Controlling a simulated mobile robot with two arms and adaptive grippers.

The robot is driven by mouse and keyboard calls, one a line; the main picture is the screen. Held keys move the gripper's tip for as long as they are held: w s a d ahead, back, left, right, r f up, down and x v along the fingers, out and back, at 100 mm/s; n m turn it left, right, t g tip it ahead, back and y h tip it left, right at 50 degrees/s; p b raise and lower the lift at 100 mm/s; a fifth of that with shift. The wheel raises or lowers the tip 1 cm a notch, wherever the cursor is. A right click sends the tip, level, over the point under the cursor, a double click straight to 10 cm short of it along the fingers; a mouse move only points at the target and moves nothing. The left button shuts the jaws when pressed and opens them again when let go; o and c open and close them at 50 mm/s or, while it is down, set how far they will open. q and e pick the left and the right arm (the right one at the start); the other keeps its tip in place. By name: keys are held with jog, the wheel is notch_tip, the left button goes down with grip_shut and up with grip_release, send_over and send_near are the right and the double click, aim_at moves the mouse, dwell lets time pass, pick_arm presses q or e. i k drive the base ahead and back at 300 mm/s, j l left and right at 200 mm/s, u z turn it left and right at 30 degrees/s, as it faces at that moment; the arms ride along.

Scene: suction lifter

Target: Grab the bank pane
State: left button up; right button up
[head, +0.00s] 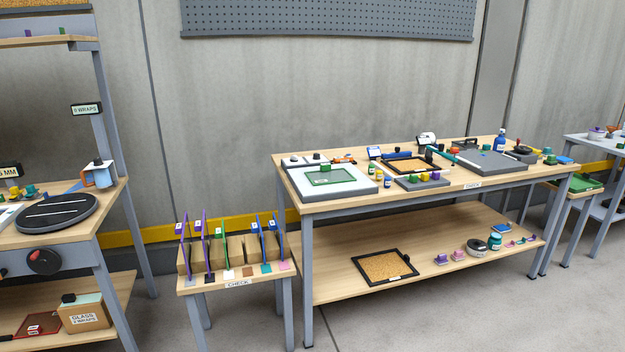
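No label in view reads "bank", so I cannot tell which pane is the bank pane. A green-edged pane (225,244) is near the middle, and blue-edged panes (260,238) are at the right. A green-framed pane or sheet (331,176) lies flat on a white tray (365,187) on the long workbench. Neither of my grippers shows in the head view.
The long workbench (420,201) holds jars, a cork-filled frame (405,165) and a grey plate (484,166). A second cork frame (385,267) lies on its lower shelf. At left, a bench carries a dark round turntable (57,213). Grey floor (440,318) is open in front.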

aim_at(326, 174)
jog(key=i+z, duration=0.1)
jog(key=i, duration=0.8)
jog(key=i+j, duration=0.15)
jog(key=i, duration=0.7)
jog(key=i+j+z, duration=0.15)
jog(key=i, duration=0.75)
